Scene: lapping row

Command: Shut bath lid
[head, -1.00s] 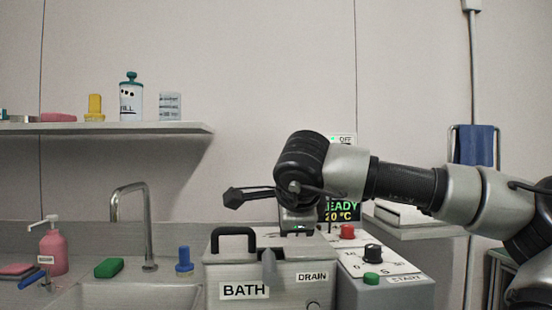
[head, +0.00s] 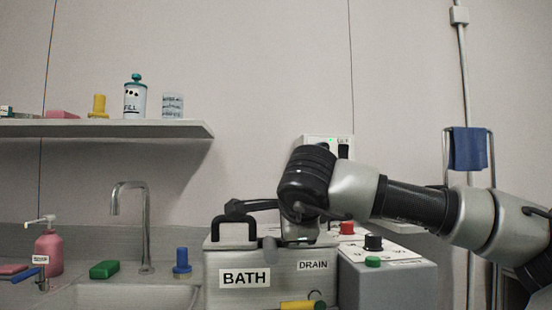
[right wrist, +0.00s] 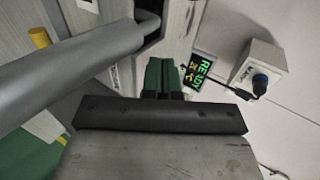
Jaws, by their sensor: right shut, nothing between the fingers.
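The grey metal bath (head: 222,262), labelled BATH and DRAIN, stands at the bottom middle of the head view. Its lid looks down and roughly level; I cannot tell whether it is fully seated. A black handle (head: 218,231) rises from its left part. In the right wrist view the shut fingers (right wrist: 162,75) are beside a thick grey bent bar (right wrist: 85,65), likely the handle; contact is unclear. My left gripper is not in view.
A grey control box (head: 395,285) with red, black and green controls stands right of the bath. A lit display (right wrist: 198,75) shows in the right wrist view. The sink tap (head: 146,225), blue bottle (head: 182,262) and pink dispenser (head: 49,252) stand left. A shelf (head: 110,129) is above.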

